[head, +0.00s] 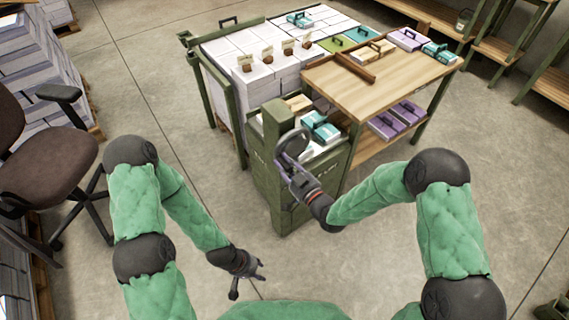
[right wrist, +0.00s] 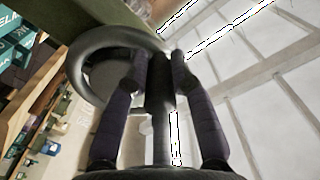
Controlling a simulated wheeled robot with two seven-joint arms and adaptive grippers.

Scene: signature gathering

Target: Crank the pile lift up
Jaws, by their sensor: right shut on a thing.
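The pile lift (head: 268,190) is a green metal stand in the middle of the head view, with a post at its front left. A dark round crank wheel (head: 304,136) sits on its side near the top. My right gripper (head: 284,163) is at the wheel. In the right wrist view, its two fingers (right wrist: 157,60) are closed on the dark crank handle (right wrist: 160,105), beside the wheel's ring (right wrist: 76,68). My left gripper (head: 248,284) is low over the bare floor, fingers spread and empty, away from the lift.
Teal boxes (head: 322,130) and paper lie on top of the lift. A wooden table (head: 390,85) with boxes adjoins it, and a paper-stacked cart (head: 215,85) stands behind. An office chair (head: 45,160) is at left. The floor (head: 350,270) in front is clear.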

